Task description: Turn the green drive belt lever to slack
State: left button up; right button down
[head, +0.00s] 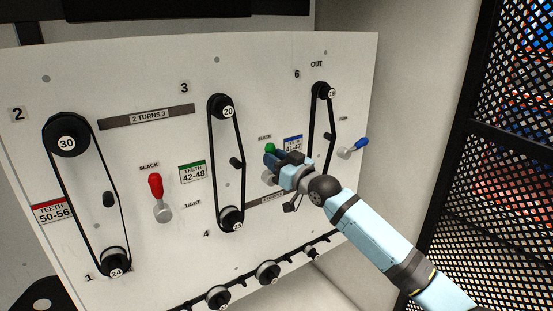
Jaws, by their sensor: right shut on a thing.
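The green lever (270,148) is on the white panel, right of the middle belt, under a small label that appears to read SLACK. Only its green knob end shows above my gripper, and it points up. Part of its round grey hub (267,178) shows at the gripper's left; the rest is hidden. My right gripper (273,160) is at the lever and shut on it, its arm coming in from the lower right. The middle drive belt (213,170) runs round pulley 20 at the top and a smaller pulley below. My left gripper is not in view.
A red lever (155,185) points up at SLACK left of the middle belt. A blue lever (355,145) points right, near the right belt (312,125). A row of small wheels (268,272) lines the panel's bottom. A black mesh door (490,150) stands at the right.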

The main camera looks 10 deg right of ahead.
dwell(0.3)
jog(key=c, duration=0.9)
grip_release()
jog(key=v, duration=1.3)
jog(key=shift+s+d, duration=0.25)
jog(key=shift+s, duration=0.1)
